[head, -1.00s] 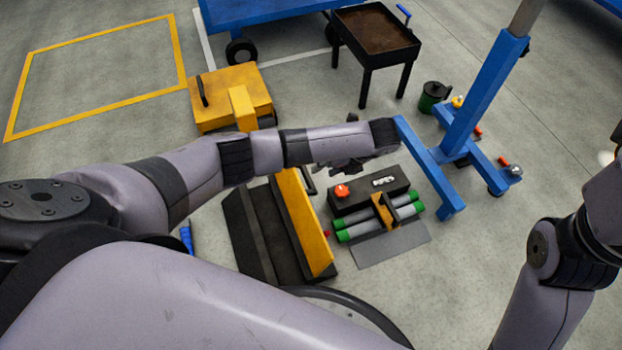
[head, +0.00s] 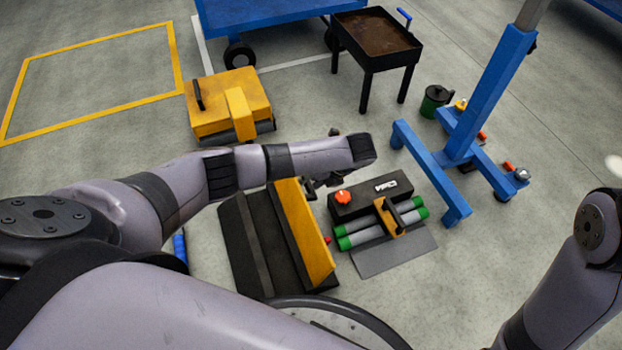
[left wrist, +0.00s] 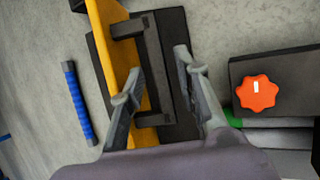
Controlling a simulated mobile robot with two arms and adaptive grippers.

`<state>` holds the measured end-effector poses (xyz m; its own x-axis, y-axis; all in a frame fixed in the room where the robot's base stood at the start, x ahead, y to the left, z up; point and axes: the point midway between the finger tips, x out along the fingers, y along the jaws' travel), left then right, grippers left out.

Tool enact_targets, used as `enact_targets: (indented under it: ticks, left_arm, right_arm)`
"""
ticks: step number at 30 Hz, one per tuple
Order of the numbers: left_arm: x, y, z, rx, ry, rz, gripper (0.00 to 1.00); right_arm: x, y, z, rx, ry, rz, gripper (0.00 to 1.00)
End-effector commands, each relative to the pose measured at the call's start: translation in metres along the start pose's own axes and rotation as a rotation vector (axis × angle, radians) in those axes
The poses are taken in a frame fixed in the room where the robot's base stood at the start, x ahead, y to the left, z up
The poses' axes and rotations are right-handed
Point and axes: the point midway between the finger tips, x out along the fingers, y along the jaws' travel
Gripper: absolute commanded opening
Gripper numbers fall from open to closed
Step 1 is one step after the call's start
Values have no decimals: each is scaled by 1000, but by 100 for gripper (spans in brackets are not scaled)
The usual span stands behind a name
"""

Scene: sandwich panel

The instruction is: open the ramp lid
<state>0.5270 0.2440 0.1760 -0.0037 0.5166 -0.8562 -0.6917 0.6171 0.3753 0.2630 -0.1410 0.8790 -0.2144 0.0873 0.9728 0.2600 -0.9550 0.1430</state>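The ramp (head: 248,240) is a dark slab on the floor. A yellow panel (head: 305,235), seemingly its lid, stands along its right side. In the left wrist view the yellow panel (left wrist: 108,50) carries a black bar handle (left wrist: 150,70). My left gripper (head: 322,180) is over the panel's far end, partly hidden by my wrist. In the left wrist view its fingers (left wrist: 158,62) are apart, with the handle showing between them; I cannot tell whether they touch it. My right arm shows at the right edge, but its gripper is out of view.
A black box with a red-orange knob (head: 342,196) and grey tubes with green ends (head: 362,238) lie just right of the panel. A yellow box (head: 228,100) stands behind. A blue hoist frame (head: 455,150) is at right. A blue-handled tool (left wrist: 78,100) lies left.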

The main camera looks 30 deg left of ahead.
Motion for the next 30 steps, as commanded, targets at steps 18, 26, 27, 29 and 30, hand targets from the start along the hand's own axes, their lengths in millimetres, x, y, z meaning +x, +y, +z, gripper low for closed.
enact_targets:
  ticks: [18, 26, 27, 29, 30]
  left_arm:
    - [0, 0, 0, 0, 0, 0, 0]
    - [0, 0, 0, 1, 0, 0, 0]
    - [0, 0, 0, 1, 0, 0, 0]
    - [0, 0, 0, 1, 0, 0, 0]
    - [0, 0, 0, 1, 1, 0, 0]
  right_arm:
    - [0, 0, 0, 0, 1, 0, 40]
    - [0, 0, 0, 0, 1, 0, 40]
    - [0, 0, 0, 0, 1, 0, 40]
    - [0, 0, 0, 0, 1, 0, 40]
    - [0, 0, 0, 0, 1, 0, 40]
